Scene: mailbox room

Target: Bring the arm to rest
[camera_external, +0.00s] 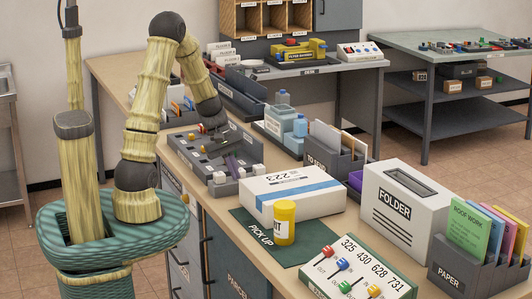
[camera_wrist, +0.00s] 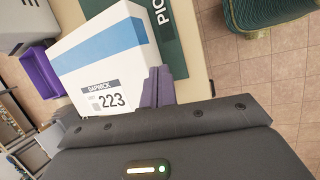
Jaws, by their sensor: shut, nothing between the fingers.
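My gripper (camera_external: 232,164) hangs at the end of my bent arm, over the grey sorting tray on the counter in the external view. In the wrist view my gripper (camera_wrist: 159,84) shows its purple fingers together, with nothing between them. A white parcel with a blue stripe, marked 223, (camera_external: 288,191) lies on the counter to the right of my gripper. The same parcel (camera_wrist: 105,60) appears just beyond the fingers in the wrist view. I cannot tell whether the fingertips touch the tray.
The grey tray (camera_external: 217,188) holds small pegs or blocks. A yellow bottle (camera_external: 285,222) stands on the green pick-up mat (camera_external: 248,229). A folder box (camera_external: 398,203), paper rack (camera_external: 463,273) and number board (camera_external: 357,278) crowd the right front. Open floor lies left.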

